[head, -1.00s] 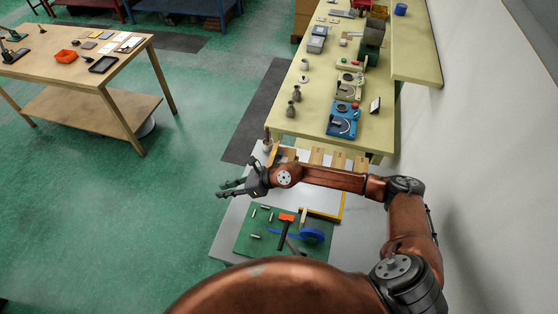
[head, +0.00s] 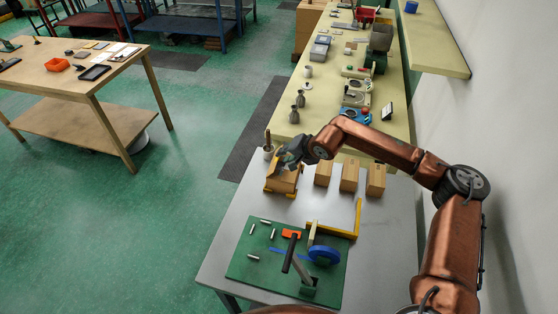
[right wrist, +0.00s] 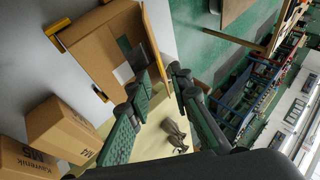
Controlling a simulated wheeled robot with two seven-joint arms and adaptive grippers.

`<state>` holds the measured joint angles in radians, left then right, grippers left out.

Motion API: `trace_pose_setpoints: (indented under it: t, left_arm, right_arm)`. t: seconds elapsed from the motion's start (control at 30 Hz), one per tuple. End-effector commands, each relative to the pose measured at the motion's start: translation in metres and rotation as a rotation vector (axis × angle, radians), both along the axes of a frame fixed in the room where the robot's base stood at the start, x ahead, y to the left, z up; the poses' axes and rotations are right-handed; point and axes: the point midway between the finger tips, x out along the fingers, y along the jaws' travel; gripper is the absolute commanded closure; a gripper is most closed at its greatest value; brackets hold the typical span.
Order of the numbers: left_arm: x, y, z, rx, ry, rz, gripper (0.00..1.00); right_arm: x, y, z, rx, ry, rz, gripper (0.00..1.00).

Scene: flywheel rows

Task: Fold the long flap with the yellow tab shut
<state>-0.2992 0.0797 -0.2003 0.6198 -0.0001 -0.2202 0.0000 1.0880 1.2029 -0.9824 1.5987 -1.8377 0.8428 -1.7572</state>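A brown cardboard box (head: 283,181) stands between yellow corner brackets at the far left of the grey bench. It fills the upper left of the right wrist view (right wrist: 88,52), with a flap (right wrist: 154,42) along its right side and dark and pale patches near its opening. I cannot make out the yellow tab for certain. My right gripper (head: 288,158) is right at the top of the box. In the right wrist view its fingers (right wrist: 164,72) are apart with nothing visible gripped, near the flap; contact cannot be told. My left gripper is out of view.
Closed boxes (head: 349,177) stand in a row to the right. A green mat (head: 245,270) with a lever tool, a blue disc (head: 323,255) and small metal pins lies nearer. A yellow-green table (head: 285,127) with grey bottles and fixtures adjoins behind.

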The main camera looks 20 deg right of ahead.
Motion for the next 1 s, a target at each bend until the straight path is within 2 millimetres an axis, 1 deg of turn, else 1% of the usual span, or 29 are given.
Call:
trace_pose_setpoints:
  t: [0.1,0.3,0.43,0.7,0.77,1.0]
  left_arm:
    - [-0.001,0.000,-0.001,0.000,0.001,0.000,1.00]
    - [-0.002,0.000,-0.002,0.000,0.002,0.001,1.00]
    - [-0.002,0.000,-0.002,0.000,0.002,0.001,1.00]
    - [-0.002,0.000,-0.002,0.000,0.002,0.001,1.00]
    - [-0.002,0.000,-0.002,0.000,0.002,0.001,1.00]
    - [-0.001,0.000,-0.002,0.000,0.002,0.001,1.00]
  right_arm:
    - [0.012,0.006,-0.016,0.001,0.003,0.001,0.80]
    - [0.029,0.013,-0.036,0.002,0.003,-0.001,0.80]
    - [0.034,0.015,-0.042,0.001,0.003,-0.001,0.80]
    - [0.035,0.015,-0.043,0.002,0.002,0.000,0.80]
    - [0.035,0.015,-0.043,0.002,0.002,0.000,0.83]
    - [0.035,0.015,-0.043,0.003,0.002,-0.001,1.00]
